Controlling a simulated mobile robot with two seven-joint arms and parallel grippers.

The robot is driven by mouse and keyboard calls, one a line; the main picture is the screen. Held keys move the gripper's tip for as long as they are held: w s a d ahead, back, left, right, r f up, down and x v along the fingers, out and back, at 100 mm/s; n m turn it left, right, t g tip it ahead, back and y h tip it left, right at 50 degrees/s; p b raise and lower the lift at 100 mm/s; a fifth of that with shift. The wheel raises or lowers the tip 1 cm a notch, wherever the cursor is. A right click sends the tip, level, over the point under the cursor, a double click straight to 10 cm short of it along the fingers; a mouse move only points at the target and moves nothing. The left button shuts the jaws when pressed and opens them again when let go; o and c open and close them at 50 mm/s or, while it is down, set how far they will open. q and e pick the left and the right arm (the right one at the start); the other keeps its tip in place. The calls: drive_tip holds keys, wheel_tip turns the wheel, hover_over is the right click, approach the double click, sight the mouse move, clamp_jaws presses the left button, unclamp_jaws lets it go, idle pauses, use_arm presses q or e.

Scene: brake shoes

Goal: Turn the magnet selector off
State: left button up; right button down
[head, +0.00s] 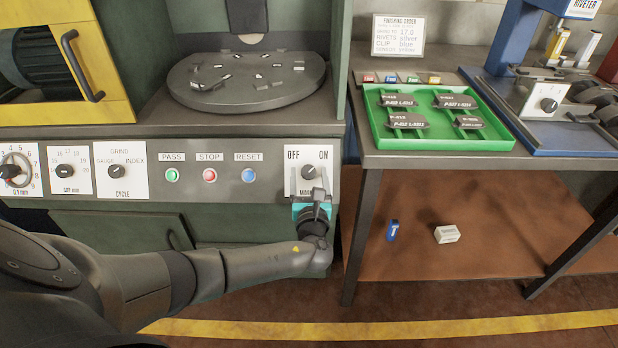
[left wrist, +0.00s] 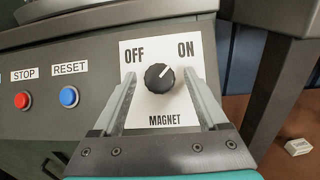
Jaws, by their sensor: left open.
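The magnet selector (head: 309,172) is a dark round knob on a white plate marked OFF and ON, on the machine's front panel. In the left wrist view the knob (left wrist: 159,78) has a white pointer line aimed up and right, toward ON. My left gripper (head: 311,194) is in front of the plate, just below the knob in the head view. In the left wrist view its two fingers (left wrist: 160,98) are open, one on each side of the knob, with clear gaps and no visible contact. My right gripper is not in view.
PASS, STOP and RESET (head: 249,175) buttons lie left of the plate. A round grinding table (head: 247,101) sits above. To the right, a workbench holds a green tray (head: 489,144) of brake shoes; its leg (head: 361,240) stands near my gripper.

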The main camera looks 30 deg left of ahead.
use_arm(q)
clamp_jaws()
idle(0.8)
